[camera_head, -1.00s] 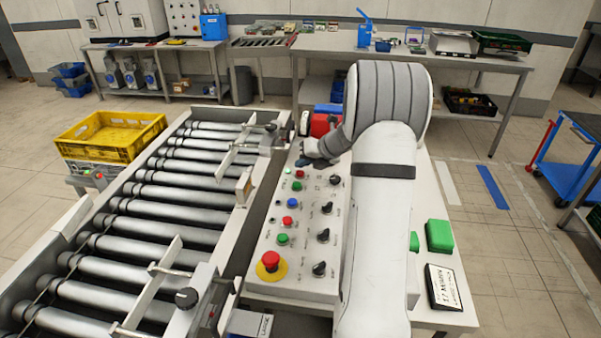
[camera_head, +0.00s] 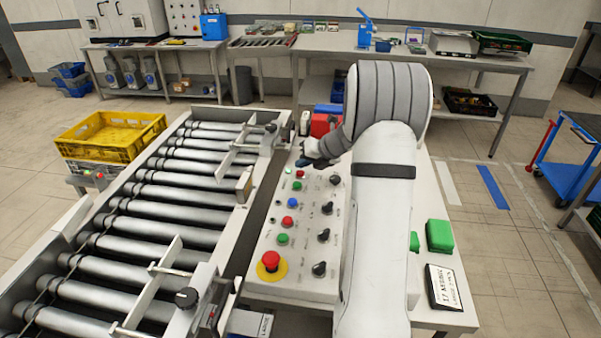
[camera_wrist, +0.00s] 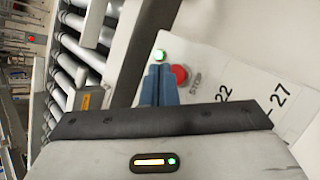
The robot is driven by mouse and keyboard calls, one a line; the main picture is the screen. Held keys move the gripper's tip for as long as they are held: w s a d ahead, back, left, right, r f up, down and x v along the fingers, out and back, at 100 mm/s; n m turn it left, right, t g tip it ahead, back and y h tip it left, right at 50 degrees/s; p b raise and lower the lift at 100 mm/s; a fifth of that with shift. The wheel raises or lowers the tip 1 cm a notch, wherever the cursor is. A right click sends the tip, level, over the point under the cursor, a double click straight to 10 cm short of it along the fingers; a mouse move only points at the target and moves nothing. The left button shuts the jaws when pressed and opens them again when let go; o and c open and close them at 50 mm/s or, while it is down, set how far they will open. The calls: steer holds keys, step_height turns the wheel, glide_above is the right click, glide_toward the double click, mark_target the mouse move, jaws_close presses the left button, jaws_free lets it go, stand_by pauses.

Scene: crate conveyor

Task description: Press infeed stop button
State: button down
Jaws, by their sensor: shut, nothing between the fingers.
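A light grey control panel (camera_head: 310,250) carries rows of buttons and black knobs. My gripper (camera_head: 303,163) is over this far end, just beyond the red button. In the wrist view my blue fingers (camera_wrist: 158,84) are shut and empty. The red button (camera_wrist: 180,74) is just right of the fingertips, and the lit lamp (camera_wrist: 160,55) is just past them. Whether the fingers touch the panel cannot be told.
Nearer on the panel are a green button (camera_head: 297,186), a blue button (camera_head: 292,202), another red button (camera_head: 288,221), and a red emergency stop (camera_head: 270,262) on yellow. The roller conveyor (camera_head: 160,205) runs along the left, with a yellow crate (camera_head: 110,136) beyond it.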

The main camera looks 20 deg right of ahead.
mark_target(303, 173)
steer(key=shift+f, duration=0.2)
steer(key=shift+f, duration=0.25)
steer(key=shift+f, duration=0.45)
stand_by(0.5)
steer(key=shift+r, duration=0.1)
steer(key=shift+r+p, duration=0.8)
step_height(303, 173, up, 5)
steer(key=p, duration=0.5)
steer(key=shift+r, duration=0.1)
